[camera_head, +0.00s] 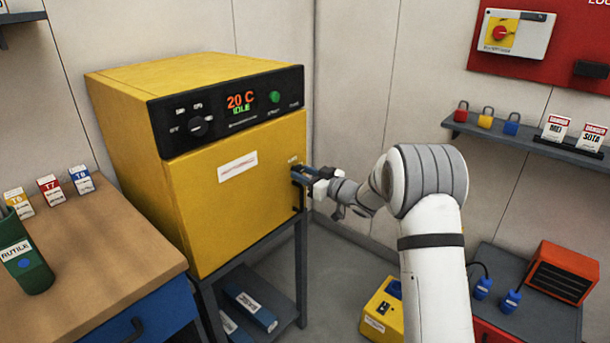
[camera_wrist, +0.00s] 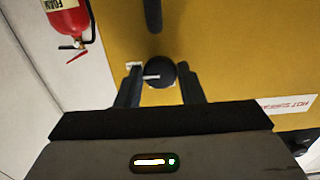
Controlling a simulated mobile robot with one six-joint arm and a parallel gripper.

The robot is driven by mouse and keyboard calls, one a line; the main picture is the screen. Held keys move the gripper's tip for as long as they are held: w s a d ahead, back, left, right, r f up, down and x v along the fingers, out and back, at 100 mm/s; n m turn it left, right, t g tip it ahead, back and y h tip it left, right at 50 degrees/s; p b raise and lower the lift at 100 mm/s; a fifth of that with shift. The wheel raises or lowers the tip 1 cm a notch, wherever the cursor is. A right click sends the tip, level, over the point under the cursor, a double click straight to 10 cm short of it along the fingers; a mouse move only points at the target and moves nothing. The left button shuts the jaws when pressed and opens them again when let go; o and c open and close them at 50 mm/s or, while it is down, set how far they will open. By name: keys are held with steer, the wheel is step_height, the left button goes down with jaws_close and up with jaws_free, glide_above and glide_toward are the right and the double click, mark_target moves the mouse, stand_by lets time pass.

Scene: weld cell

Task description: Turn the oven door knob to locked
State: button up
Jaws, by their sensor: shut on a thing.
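The yellow oven (camera_head: 225,205) stands against the back wall with its door closed. Its display reads 20 C IDLE. My gripper (camera_head: 303,176) is at the right edge of the door. In the wrist view the round black door knob (camera_wrist: 160,76) sits between my two fingers, which are shut on it. A white pointer line on the knob points to the left of that view, towards a small pale label (camera_wrist: 133,65) partly behind a finger. I cannot read that label. In the head view my gripper hides the knob.
A dark door handle bar (camera_wrist: 153,14) is close to the knob. A red fire extinguisher (camera_wrist: 68,22) shows in the wrist view. A wooden bench (camera_head: 95,235) stands left of the oven. A yellow box (camera_head: 382,310) is on the floor near my arm.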

steer(key=c, duration=0.4)
steer(key=shift+f+n+b, duration=0.1)
steer(key=shift+n+b, duration=0.3)
steer(key=shift+b, duration=0.2)
steer(key=n+b, duration=1.6)
steer(key=n, duration=0.1)
steer(key=shift+b, duration=0.35)
steer(key=o, duration=1)
steer(key=shift+c, duration=0.2)
